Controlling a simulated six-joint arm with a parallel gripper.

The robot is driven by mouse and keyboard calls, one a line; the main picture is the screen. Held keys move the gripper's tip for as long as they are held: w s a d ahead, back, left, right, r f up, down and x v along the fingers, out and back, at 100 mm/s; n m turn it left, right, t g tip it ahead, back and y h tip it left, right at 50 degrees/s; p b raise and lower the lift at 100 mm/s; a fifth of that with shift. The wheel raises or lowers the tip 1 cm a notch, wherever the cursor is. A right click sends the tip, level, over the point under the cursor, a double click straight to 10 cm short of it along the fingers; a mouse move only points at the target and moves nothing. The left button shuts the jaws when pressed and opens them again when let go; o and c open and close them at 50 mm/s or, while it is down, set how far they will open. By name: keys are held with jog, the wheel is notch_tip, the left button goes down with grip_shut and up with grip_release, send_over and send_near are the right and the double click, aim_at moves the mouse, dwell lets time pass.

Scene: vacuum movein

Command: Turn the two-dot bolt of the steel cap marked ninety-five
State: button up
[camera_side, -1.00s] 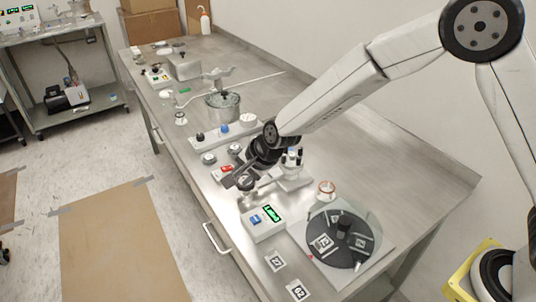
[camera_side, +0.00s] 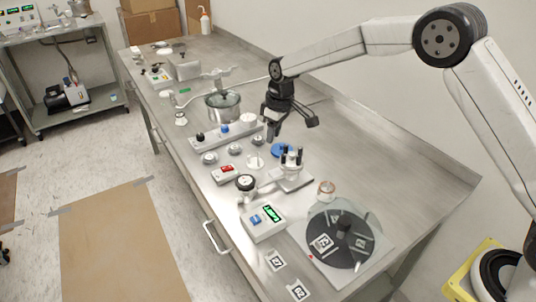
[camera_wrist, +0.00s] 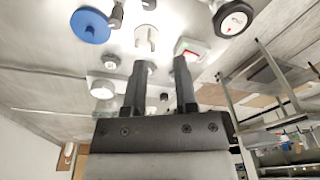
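Several small steel caps stand along the bench in the side view: one at left (camera_side: 209,158), one in the middle (camera_side: 234,149) and one at right (camera_side: 257,140). Their markings and bolt dots are too small to read, so I cannot tell which is marked ninety-five. My gripper (camera_side: 291,127) is raised above the bench, behind the caps, with its fingers spread and nothing between them. In the wrist view my gripper (camera_wrist: 160,80) shows two separated fingers. A round steel piece (camera_wrist: 110,62) lies left of the fingers, partly blurred.
A blue disc (camera_side: 282,150) and a clamp stand (camera_side: 291,175) lie in front of my gripper. A dial gauge (camera_side: 246,183), a red-and-white box (camera_side: 225,174) and a green-display box (camera_side: 264,222) are nearer the front edge. A valve strip (camera_side: 222,134) lies left.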

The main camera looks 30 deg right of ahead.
aim_at(286, 145)
jog(key=d+n, duration=0.1)
jog(key=d+r+n, duration=0.1)
jog(key=d, duration=0.1)
jog(key=d+n+g+h, duration=0.1)
jog(key=shift+w+d+r+n, duration=0.15)
jog(key=shift+w+d+n, duration=0.1)
jog(key=shift+d+n, duration=0.05)
jog(key=shift+f, duration=3.9)
grip_shut()
